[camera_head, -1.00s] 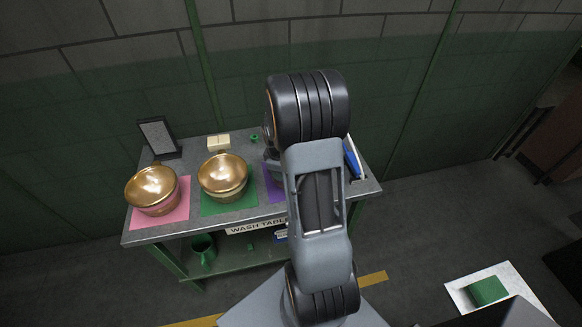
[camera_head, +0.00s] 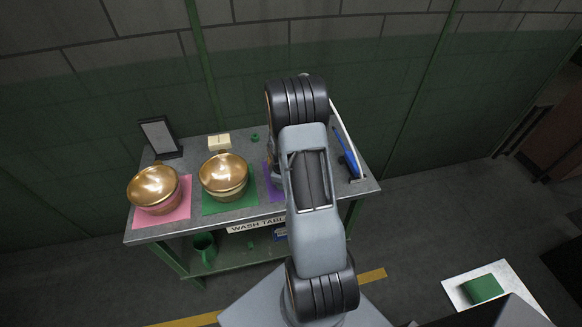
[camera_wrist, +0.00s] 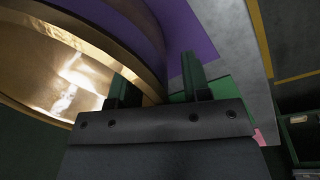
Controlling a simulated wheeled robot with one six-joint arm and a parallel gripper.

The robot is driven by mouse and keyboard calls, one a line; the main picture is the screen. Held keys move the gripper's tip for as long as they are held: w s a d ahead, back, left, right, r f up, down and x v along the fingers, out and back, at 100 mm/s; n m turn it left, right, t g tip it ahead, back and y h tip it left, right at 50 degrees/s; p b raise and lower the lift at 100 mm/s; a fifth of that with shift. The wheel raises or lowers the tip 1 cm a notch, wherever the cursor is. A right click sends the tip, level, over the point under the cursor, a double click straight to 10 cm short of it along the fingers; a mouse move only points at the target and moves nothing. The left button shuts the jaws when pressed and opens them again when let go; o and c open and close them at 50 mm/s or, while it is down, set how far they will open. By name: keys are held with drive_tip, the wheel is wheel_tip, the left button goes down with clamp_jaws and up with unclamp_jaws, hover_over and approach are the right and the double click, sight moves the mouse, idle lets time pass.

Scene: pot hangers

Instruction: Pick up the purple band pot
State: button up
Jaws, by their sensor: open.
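The purple band pot (camera_wrist: 60,75) fills the upper left of the wrist view, with a shiny brass inside and rim. Its dark purple band (camera_wrist: 122,28) shows on the outer wall, above a purple mat (camera_wrist: 192,38). My gripper (camera_wrist: 158,85) is open. The pot's rim runs between its two green fingers, the left finger over the inside and the right finger beyond the outer wall. I cannot tell whether they touch it. In the head view my arm hides the gripper and nearly all of this pot; a strip of the purple mat (camera_head: 272,193) shows.
Two other brass pots stand left on the wash table (camera_head: 235,217): one (camera_head: 154,188) on a pink mat, one (camera_head: 224,176) on a green mat. A blue-handled brush (camera_head: 347,155) lies at the right. A dark-framed panel (camera_head: 160,137) and a pale block (camera_head: 219,142) stand at the back.

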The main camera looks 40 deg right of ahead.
drive_tip(key=shift+c, duration=0.4)
clamp_jaws()
idle(0.9)
